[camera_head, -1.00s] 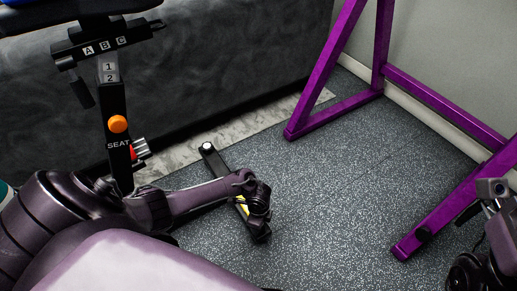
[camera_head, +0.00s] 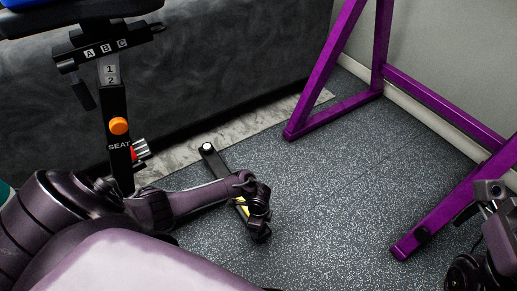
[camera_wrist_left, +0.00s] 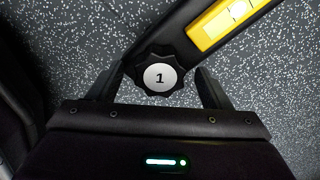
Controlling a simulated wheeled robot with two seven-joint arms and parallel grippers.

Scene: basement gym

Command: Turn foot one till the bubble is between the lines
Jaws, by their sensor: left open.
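Foot one, a black lobed knob with a white cap marked "1" (camera_wrist_left: 160,77), sits at the end of a black floor bar (camera_head: 222,168). My left gripper (camera_wrist_left: 158,90) is open, with one finger on each side of the knob and a visible gap to each. The yellow level (camera_wrist_left: 227,20) on the bar is partly cut off by the frame's top edge; its pale window shows, but I cannot make out the bubble. In the head view, my left gripper (camera_head: 258,222) hides part of the bar and level. My right gripper (camera_head: 478,212) is partly seen at the right edge, its jaws unclear.
The bike's seat post (camera_head: 116,145) with an orange knob (camera_head: 118,126) rises at the left. A purple metal frame (camera_head: 440,105) stands at the right. A dark padded panel (camera_head: 230,60) is behind. The speckled floor (camera_head: 330,200) between is clear.

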